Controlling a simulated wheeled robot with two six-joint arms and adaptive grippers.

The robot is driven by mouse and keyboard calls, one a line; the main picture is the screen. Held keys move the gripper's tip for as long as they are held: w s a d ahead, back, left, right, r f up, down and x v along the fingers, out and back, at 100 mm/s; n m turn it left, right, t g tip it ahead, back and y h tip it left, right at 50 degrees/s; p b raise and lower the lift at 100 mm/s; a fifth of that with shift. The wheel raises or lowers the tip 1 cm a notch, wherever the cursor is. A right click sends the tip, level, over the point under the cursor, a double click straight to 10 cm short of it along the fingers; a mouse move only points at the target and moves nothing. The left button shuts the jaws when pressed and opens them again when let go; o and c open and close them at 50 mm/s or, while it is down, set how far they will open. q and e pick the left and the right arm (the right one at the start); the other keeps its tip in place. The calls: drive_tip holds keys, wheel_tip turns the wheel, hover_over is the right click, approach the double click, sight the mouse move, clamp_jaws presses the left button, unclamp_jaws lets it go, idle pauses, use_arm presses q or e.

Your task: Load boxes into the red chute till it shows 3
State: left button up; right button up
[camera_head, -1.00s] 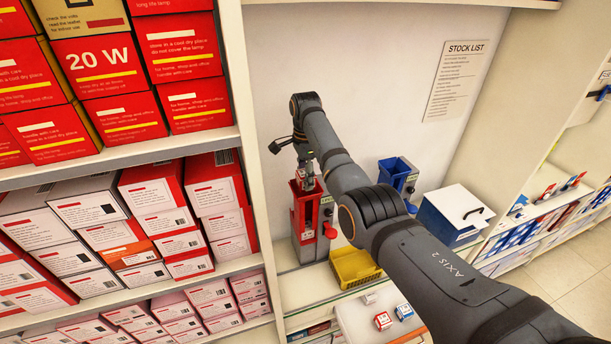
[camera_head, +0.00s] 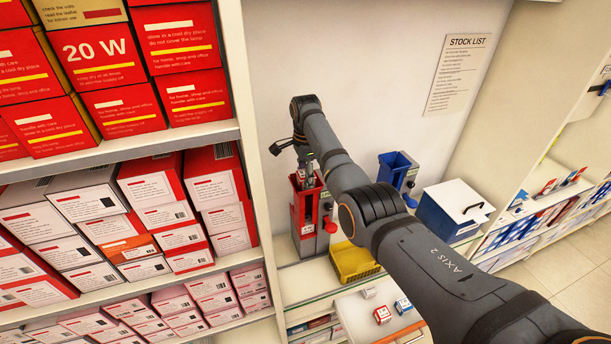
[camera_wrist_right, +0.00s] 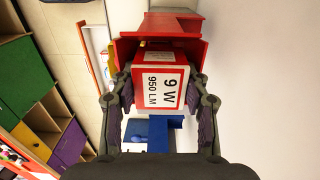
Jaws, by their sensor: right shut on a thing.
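My right gripper (camera_head: 305,172) is over the mouth of the red chute (camera_head: 300,222) in the head view. In the right wrist view, my right gripper (camera_wrist_right: 158,90) is shut on a white and red box (camera_wrist_right: 163,80) marked 9 W, 950 LM. The red walls of the chute (camera_wrist_right: 185,50) lie just behind and around the box's far end; how deep it sits I cannot tell. The chute's count is too small to read. A red and white box (camera_head: 382,315) and a blue and white box (camera_head: 403,305) lie on a white surface in front. My left gripper is out of view.
A blue chute (camera_head: 393,170) stands right of the red one. A yellow bin (camera_head: 355,262) sits in front, and a blue box with white lid (camera_head: 455,212) further right. Shelves of stacked cartons (camera_head: 105,205) fill the left. A stock list (camera_head: 459,72) hangs on the wall.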

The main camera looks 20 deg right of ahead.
drive_tip(key=o, duration=1.2)
drive_tip(key=shift+r, duration=4.05)
